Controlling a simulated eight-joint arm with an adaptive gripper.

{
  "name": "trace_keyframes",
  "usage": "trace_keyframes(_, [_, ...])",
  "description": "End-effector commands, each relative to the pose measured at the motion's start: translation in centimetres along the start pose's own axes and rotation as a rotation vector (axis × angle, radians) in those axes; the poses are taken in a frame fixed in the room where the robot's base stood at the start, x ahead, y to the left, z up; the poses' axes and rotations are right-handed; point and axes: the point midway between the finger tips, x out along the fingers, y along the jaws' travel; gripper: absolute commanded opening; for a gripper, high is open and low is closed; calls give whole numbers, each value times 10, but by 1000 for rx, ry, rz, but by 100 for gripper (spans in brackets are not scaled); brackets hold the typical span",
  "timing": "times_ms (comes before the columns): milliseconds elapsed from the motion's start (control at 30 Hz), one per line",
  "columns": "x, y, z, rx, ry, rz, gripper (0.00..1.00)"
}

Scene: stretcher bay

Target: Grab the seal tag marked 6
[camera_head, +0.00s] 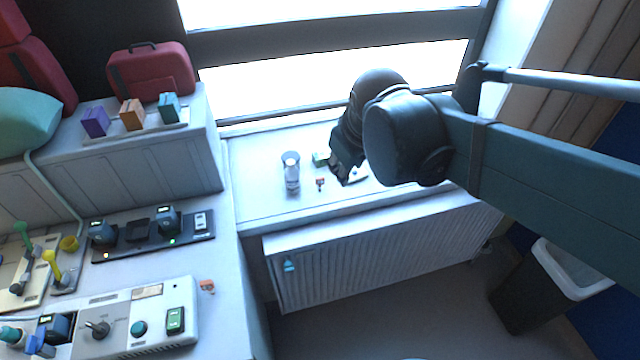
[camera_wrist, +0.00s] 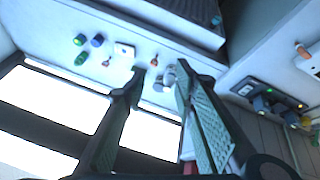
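Several small tags show, but I cannot read a number on any, so I cannot tell which is marked 6. A small red tag (camera_head: 320,184) lies on the windowsill; in the wrist view a red tag (camera_wrist: 154,62) lies beyond the gap between my fingers, and another red tag (camera_wrist: 107,62) lies left of it. An orange tag (camera_head: 207,286) is at the cabinet's edge, and a blue tag (camera_head: 289,266) is on the radiator. My gripper (camera_head: 347,172) is over the sill, right of the red tag. In the wrist view its fingers (camera_wrist: 158,75) are apart with nothing held.
A silver can (camera_head: 291,171) stands on the windowsill (camera_head: 258,190), left of the red tag. A green item (camera_head: 320,158) lies close to my gripper. The radiator (camera_head: 385,245) is below the sill, the cabinet with devices (camera_head: 165,325) to the left, a bin (camera_head: 540,285) at right.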

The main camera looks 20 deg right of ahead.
Motion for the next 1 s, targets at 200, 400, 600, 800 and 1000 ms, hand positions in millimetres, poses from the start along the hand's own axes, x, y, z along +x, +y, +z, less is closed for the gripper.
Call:
trace_keyframes(200, [20, 8, -22, -108, -50, 2, 28])
trace_keyframes(400, [40, 15, -40, -206, -98, 0, 28])
trace_keyframes(600, [63, 21, -58, -305, -144, -3, 28])
trace_keyframes(800, [88, 25, -75, -401, -191, -11, 28])
trace_keyframes(1000, [116, 29, -90, -496, -239, -22, 28])
